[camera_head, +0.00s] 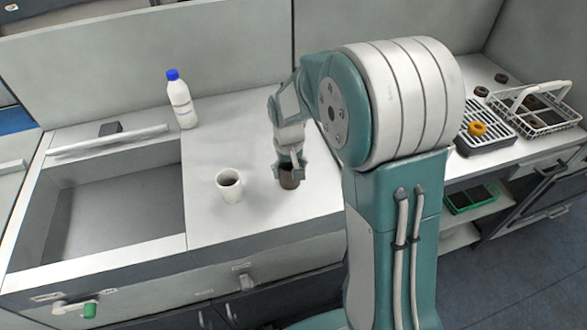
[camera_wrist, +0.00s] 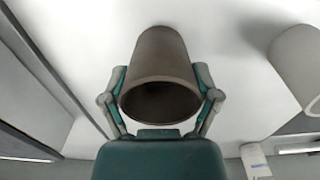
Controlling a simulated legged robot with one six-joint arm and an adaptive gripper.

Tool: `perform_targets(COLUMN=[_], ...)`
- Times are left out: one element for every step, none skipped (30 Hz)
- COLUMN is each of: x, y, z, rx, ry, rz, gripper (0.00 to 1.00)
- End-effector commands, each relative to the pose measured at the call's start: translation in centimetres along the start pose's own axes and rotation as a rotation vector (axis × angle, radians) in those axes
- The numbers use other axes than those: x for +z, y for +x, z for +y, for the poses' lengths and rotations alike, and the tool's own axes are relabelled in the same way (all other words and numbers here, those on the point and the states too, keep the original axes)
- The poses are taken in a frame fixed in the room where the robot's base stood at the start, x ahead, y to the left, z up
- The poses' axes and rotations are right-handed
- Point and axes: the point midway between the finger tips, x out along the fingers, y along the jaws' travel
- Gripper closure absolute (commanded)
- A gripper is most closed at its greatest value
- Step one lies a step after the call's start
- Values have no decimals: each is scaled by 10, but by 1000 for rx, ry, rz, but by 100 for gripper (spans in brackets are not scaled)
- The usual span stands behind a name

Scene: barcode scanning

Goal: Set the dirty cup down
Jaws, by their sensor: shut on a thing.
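The dirty cup (camera_head: 289,180) is dark brown-grey and is at the white counter, right of a white cup (camera_head: 229,185). My gripper (camera_head: 288,163) reaches down from above and is shut on the dirty cup. In the wrist view the dirty cup (camera_wrist: 158,70) sits between the two fingers of my gripper (camera_wrist: 160,97), with its open mouth toward the camera. I cannot tell whether its base touches the counter. The white cup (camera_wrist: 298,65) shows at the right edge of the wrist view, apart from my fingers.
A white bottle with a blue cap (camera_head: 181,100) stands at the back of the counter (camera_head: 235,135). A sink (camera_head: 110,205) lies to the left. At the right are a drain tray with an orange ring (camera_head: 478,129) and a wire basket (camera_head: 540,115). My arm hides part of the counter.

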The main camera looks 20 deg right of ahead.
Motion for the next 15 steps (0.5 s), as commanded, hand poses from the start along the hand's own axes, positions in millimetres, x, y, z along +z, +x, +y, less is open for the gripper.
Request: perform_targets(x=[0,0,0,0,0,0,0,0,0,0,0,0,0,0,0], y=[2,2,2,2,2,2,2,2,2,2,2,2,2,2,2], z=[0,0,0,0,0,0,0,0,0,0,0,0,0,0,0], rx=[0,0,0,0,0,0,0,0,0,0,0,0,0,0,0], ry=[0,0,0,0,0,0,0,0,0,0,0,0,0,0,0], rz=[-1,-1,0,0,0,0,0,0,0,0,0,-1,0,-1,0], gripper=[72,72,3,0,0,0,0,0,0,0,0,0,0,0,0])
